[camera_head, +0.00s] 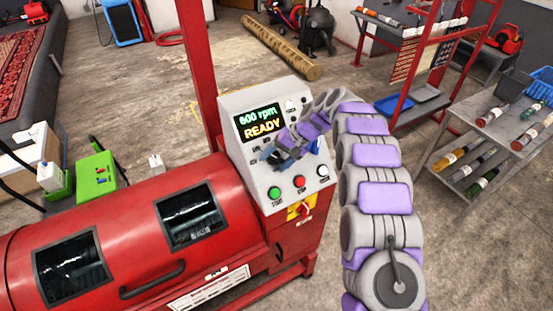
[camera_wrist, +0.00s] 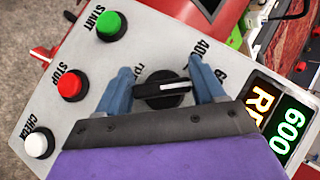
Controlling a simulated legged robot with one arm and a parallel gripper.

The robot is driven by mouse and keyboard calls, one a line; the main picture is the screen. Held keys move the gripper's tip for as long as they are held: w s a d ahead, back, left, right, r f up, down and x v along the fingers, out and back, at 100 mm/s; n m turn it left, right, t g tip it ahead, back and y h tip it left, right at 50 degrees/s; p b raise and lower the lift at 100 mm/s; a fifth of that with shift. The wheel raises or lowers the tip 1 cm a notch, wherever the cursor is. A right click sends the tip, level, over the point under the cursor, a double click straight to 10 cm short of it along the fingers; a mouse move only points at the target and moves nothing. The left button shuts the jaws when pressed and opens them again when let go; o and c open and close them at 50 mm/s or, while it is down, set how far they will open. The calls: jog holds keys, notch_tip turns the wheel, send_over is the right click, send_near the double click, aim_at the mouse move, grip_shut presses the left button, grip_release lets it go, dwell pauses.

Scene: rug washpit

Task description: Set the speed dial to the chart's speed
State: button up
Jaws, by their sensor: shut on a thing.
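The speed dial (camera_wrist: 160,97) is a black round knob with a white pointer line on the grey control panel (camera_wrist: 85,95). My gripper (camera_wrist: 162,72) has its two blue fingers on either side of the dial, shut on it. The pointer line lies roughly crosswise, toward the right finger. Printed scale marks around the dial are partly covered; "400" shows beside the right finger. The display (camera_head: 260,124) reads 600 rpm and READY. In the head view my gripper (camera_head: 284,157) is over the panel and hides the dial. I cannot make out a speed chart.
Green START (camera_head: 274,193), red STOP (camera_head: 300,182) and white CHECK (camera_head: 323,171) buttons sit below the dial. A red-yellow switch (camera_head: 301,209) is under them. The red drum machine (camera_head: 130,225) carries an unreadable white label (camera_head: 208,287). A shelf with bottles (camera_head: 490,130) stands right.

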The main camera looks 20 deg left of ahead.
jog(key=o, duration=0.6)
jog(key=shift+s+f, duration=0.15)
jog(key=shift+f, duration=0.15)
jog(key=o, duration=0.4)
jog(key=shift+a, duration=0.15)
jog(key=shift+c, duration=0.2)
jog(key=shift+r, duration=0.2)
jog(key=p+v, duration=0.2)
jog(key=v, duration=1.5)
jog(key=shift+w, duration=0.3)
